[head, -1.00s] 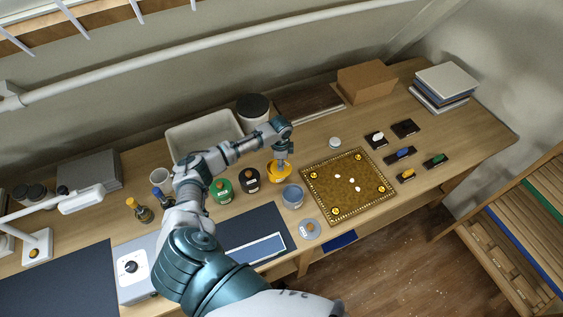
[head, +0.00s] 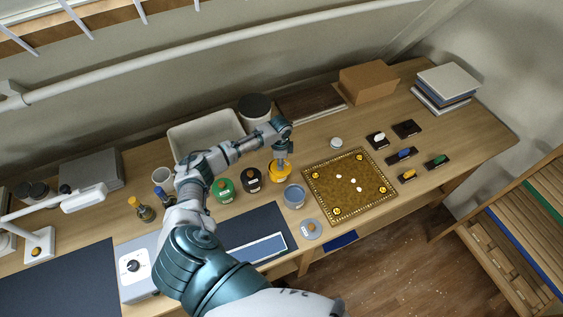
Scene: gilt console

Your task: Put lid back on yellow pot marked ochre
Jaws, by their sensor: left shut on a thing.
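The yellow pot (head: 280,175) stands on the wooden desk, left of the gilt panel. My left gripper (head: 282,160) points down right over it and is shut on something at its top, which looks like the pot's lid. The fingers hide most of the lid, and I cannot tell whether it is seated on the rim or just above it. The ochre marking is too small to read. My right gripper is not in view.
A black pot (head: 251,183) and a green pot (head: 223,194) stand left of the yellow one. An open blue pot (head: 294,198) is in front, with a grey lid (head: 311,229) nearby. The gilt panel (head: 350,209) lies to the right. A pale tray (head: 183,136) is behind.

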